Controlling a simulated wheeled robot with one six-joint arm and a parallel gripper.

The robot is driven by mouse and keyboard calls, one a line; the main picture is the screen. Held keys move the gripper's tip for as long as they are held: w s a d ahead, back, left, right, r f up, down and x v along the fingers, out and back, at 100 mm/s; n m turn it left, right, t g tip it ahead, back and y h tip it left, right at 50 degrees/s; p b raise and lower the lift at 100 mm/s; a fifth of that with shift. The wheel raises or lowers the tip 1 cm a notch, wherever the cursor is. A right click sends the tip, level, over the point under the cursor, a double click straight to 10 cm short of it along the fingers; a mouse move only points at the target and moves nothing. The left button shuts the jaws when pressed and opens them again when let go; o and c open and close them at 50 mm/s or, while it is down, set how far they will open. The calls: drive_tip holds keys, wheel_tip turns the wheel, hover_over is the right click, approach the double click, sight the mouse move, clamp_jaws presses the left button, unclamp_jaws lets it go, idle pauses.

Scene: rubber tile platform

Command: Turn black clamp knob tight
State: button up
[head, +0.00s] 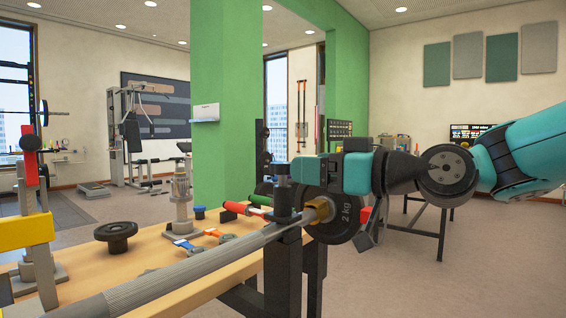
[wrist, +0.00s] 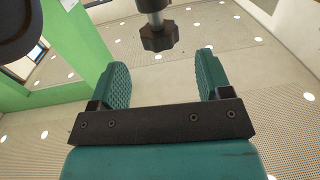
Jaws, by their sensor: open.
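The black clamp knob (wrist: 159,38) is a lobed head on a metal stem in the wrist view, lying just beyond my fingertips and roughly centred between them. In the head view the knob (head: 282,170) is a small dark shape on top of the black stand at the bar, just left of my fingers. My gripper (head: 306,170) reaches in level from the right. The wrist view shows my gripper (wrist: 160,66) open and empty, its two teal ribbed pads wide apart. No contact with the knob shows.
A grey bar (head: 200,266) crosses the front of the wooden table (head: 85,275). A 2 kg plate (head: 338,222) sits just below my gripper. A black handwheel (head: 116,236), a yellow-and-red post (head: 27,229) and coloured clips (head: 218,234) are on the table. A green pillar (head: 222,100) stands behind.

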sight(282, 163)
drive_tip(key=x, duration=0.6)
drive_tip(key=shift+w+a, duration=0.15)
drive_tip(key=shift+a, duration=0.1)
drive_tip(key=shift+c, duration=0.2)
drive_tip(key=c, duration=0.9)
